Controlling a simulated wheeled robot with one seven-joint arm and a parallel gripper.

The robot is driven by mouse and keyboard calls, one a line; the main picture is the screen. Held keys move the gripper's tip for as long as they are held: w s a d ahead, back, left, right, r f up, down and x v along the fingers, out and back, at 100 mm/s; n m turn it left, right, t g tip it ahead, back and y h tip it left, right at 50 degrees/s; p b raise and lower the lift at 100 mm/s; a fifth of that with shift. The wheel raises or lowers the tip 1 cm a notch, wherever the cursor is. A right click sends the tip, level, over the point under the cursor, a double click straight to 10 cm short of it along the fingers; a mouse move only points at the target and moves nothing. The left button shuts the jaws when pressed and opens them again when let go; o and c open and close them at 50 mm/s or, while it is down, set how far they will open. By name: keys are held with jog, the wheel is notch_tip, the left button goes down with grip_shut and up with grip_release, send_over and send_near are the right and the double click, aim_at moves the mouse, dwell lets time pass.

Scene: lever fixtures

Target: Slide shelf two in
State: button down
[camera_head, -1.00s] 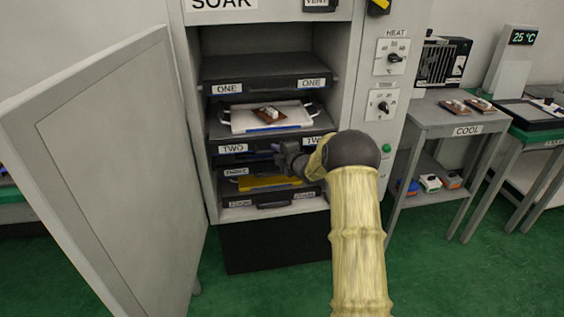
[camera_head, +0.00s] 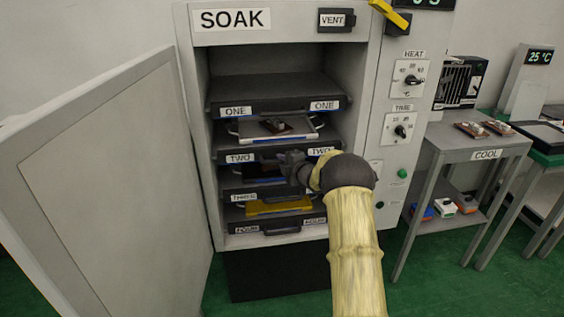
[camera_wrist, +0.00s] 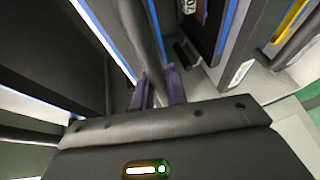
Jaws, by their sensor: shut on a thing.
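Shelf two (camera_head: 268,155) is a dark slide-out shelf with TWO labels at both ends of its front, below shelf one in the open SOAK cabinet. It carries a pale tray (camera_head: 304,132) with a small brown board on it. The shelf's front looks roughly in line with the shelves around it. My gripper (camera_head: 286,159) is at the middle of its front. In the wrist view my purple fingers (camera_wrist: 158,90) are shut on a dark bar (camera_wrist: 142,30), which appears to be the shelf's handle. My wrist hides part of the shelf front.
Shelf one (camera_head: 280,104) is above; shelf three (camera_head: 243,196), a yellow tray (camera_head: 278,206) and shelf four (camera_head: 280,228) are below. The cabinet door (camera_head: 110,170) stands open at left. A COOL table (camera_head: 470,142) stands at right.

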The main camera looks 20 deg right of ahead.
jog(key=c, duration=1.7)
grip_release()
jog(key=shift+w+d+r, duration=0.1)
jog(key=shift+r, duration=0.1)
jog(key=o, duration=0.3)
jog(key=shift+w+f, duration=0.15)
jog(key=v, duration=1.7)
jog(key=shift+s, duration=0.3)
